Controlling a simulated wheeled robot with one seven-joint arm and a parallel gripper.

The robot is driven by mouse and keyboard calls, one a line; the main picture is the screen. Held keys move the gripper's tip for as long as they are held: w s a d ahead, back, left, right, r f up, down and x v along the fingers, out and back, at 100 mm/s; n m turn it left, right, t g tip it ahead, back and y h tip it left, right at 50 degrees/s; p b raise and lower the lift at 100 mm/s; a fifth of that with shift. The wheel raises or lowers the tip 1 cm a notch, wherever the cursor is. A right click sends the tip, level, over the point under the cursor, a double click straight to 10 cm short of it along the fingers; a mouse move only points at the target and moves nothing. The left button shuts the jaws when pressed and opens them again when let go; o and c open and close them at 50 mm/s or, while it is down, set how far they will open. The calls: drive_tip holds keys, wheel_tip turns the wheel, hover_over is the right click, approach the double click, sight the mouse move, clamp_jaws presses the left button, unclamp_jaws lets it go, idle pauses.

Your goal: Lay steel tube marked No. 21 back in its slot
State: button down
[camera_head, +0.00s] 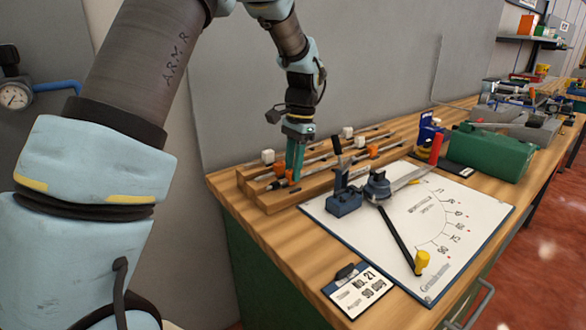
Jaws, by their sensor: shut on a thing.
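A stepped wooden rack (310,192) stands on the bench and bears several thin steel tubes with white or orange blocks on them. My gripper (294,178) points down over the rack's left part, its teal fingers shut on a steel tube (318,161) with orange blocks (280,170). The tube lies low along the rack; I cannot tell whether it is seated in a slot or just above it. No number is readable on any tube. A small clipboard card (358,289) at the bench's front reads No. 21 and 90 deg.
A blue tube bender (345,200) with a black lever stands on a white angle sheet (446,240) close in front of the rack. A green case (490,150) and other tools are at the right. A grey wall panel (370,70) rises behind.

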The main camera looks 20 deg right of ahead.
drive_tip(key=shift+f+b, duration=0.3)
drive_tip(key=shift+f, duration=0.55)
idle(0.4)
drive_tip(key=c, duration=0.6)
unclamp_jaws()
drive_tip(key=shift+c, duration=0.8)
drive_tip(key=shift+o, duration=0.2)
drive_tip(key=shift+r, duration=0.1)
drive_tip(key=shift+r+p, duration=3)
drive_tip(key=shift+r, duration=0.45)
